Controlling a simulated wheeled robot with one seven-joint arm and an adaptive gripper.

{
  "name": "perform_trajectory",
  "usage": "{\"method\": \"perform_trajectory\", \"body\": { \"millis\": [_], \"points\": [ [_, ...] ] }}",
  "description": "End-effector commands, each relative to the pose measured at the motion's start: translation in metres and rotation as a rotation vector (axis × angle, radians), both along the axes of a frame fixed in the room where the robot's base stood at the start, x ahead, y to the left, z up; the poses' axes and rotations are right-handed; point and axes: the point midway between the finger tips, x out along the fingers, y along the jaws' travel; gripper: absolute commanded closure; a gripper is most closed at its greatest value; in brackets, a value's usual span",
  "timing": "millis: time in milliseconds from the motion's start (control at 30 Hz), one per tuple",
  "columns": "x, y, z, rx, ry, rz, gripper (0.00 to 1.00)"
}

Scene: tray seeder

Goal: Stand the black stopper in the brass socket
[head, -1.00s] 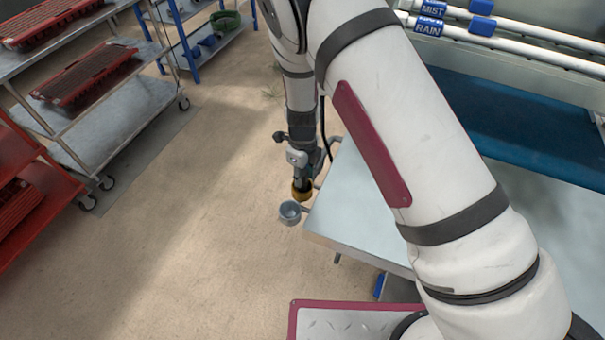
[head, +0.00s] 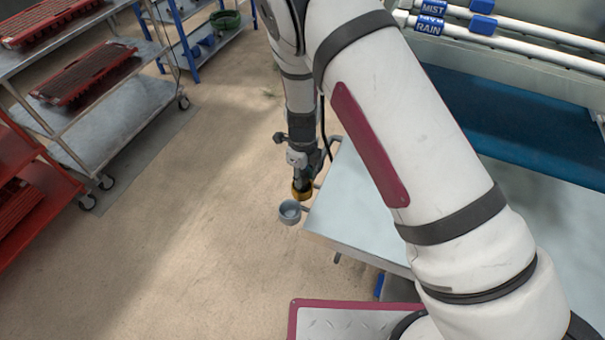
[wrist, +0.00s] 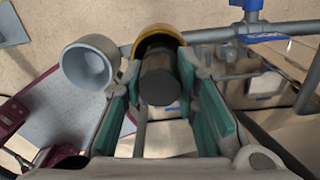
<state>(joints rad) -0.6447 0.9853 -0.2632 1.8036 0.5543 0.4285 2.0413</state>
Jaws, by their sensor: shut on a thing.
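The black stopper (wrist: 160,86) is a dark cylinder between the teal finger pads of my gripper (wrist: 158,74) in the wrist view. My gripper (head: 301,178) is shut on it. The brass socket (wrist: 160,34) is a yellow ring at the stopper's far end. The stopper overlaps the ring in the picture; I cannot tell whether its end is inside or just above it. In the head view the brass socket (head: 302,193) shows right under my fingertips, and the stopper is hidden by my gripper.
A grey-blue cup (head: 289,211) stands close beside the brass socket, also left of my fingers in the wrist view (wrist: 88,62). A metal table (head: 365,205) lies to the right, its corner near the sockets. Open floor lies left, with red trays on carts beyond.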

Motion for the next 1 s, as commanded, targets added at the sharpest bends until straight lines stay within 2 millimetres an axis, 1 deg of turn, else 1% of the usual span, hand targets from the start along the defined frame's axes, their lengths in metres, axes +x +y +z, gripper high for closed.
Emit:
{"method": "perform_trajectory", "body": {
  "millis": [333,367,400,733,1000],
  "points": [
    [0.0,0.0,-0.007,-0.001,0.0,0.0,1.0],
    [0.0,0.0,-0.007,0.0,0.0,0.0,0.68],
    [0.0,0.0,-0.006,0.0,0.0,0.0,0.64],
    [0.0,0.0,-0.004,0.0,0.0,0.0,0.64],
    [0.0,0.0,0.016,0.0,-0.001,0.0,0.64]
  ]
}}
